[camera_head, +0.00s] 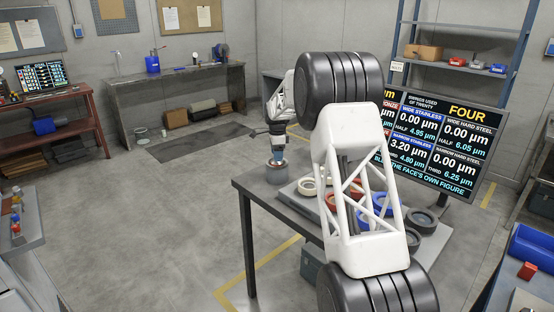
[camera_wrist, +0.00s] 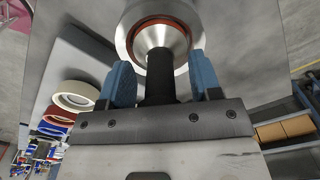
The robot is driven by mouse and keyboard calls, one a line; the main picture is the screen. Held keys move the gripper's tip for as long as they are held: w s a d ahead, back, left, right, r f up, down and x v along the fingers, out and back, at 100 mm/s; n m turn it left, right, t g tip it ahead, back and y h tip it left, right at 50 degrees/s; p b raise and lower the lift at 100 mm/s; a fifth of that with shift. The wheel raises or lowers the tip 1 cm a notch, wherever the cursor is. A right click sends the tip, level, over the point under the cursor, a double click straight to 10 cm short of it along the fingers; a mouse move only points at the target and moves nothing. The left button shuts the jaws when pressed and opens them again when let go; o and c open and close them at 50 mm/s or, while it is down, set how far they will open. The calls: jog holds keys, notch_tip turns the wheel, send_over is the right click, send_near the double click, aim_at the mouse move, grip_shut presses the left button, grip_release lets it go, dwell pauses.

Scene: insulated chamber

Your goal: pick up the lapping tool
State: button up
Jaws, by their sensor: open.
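What appears to be the lapping tool has a black upright handle (camera_wrist: 160,82) and a silvery round body (camera_wrist: 160,38) with a reddish-brown ring. In the head view its grey round body (camera_head: 278,174) stands at the left corner of the dark table (camera_head: 270,206). My gripper (camera_head: 277,154) points down right over it. In the wrist view my gripper (camera_wrist: 160,78) is open, with one blue finger on each side of the black handle and small gaps visible between.
A grey board on the table bears cream (camera_head: 307,187), red (camera_head: 331,203), blue (camera_head: 364,217) and dark rings (camera_head: 423,221), right of the tool. My arm hides part of them. A display board (camera_head: 447,145) stands behind the table. The floor left of the table is clear.

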jog(key=c, duration=1)
jog(key=shift+o, duration=0.2)
jog(key=shift+r, duration=0.2)
jog(key=shift+r, duration=1.55)
jog(key=shift+s+r, duration=0.1)
jog(key=shift+s, duration=0.05)
jog(key=s+d+r, duration=0.1)
jog(key=s+d, duration=0.2)
jog(key=s, duration=1.2)
jog(key=shift+s+r, duration=0.15)
jog(key=shift+r, duration=0.05)
jog(key=shift+d, duration=0.1)
